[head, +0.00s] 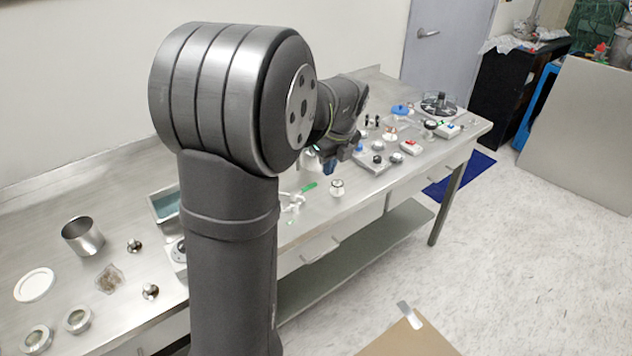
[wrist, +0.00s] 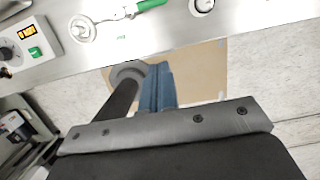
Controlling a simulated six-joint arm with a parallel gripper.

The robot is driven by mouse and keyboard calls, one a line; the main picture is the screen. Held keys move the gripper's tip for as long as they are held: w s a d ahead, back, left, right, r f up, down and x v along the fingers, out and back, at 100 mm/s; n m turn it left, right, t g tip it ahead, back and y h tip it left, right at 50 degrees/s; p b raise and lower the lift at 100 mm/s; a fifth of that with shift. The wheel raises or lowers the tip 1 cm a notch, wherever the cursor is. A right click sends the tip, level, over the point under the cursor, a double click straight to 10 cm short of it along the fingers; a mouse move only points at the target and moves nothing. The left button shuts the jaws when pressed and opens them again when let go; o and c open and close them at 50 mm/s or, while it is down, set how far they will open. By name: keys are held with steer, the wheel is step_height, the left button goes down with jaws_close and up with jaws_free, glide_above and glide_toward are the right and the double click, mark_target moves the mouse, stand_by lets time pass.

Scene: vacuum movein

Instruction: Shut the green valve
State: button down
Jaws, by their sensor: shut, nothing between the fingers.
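The green valve is a small silver fitting with a green lever handle (head: 309,187). It stands on the steel bench, partly beside my arm in the head view. In the wrist view the green handle (wrist: 150,5) is cut by the top edge, and the silver valve body (wrist: 112,13) lies to its left. The handle points sideways, away from the body. My gripper (head: 329,168) is above the bench, up and right of the valve in the head view. In the wrist view its blue fingers (wrist: 158,75) are together and empty, apart from the valve.
The steel bench (head: 352,207) holds several small fittings and switch boxes. A white-based round fitting (head: 337,188) stands right of the valve. A steel cup (head: 83,236) and a white disc (head: 35,285) are at the left. Open floor lies before the bench.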

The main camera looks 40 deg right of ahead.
mark_target(304, 191)
steer(key=x, duration=1)
steer(key=shift+w+f, duration=0.1)
steer(key=shift+f, duration=0.1)
steer(key=w, duration=0.2)
steer(key=shift+w+f, duration=0.1)
steer(key=shift+w, duration=0.25)
steer(key=shift+w+f, duration=0.1)
steer(key=shift+w, duration=0.45)
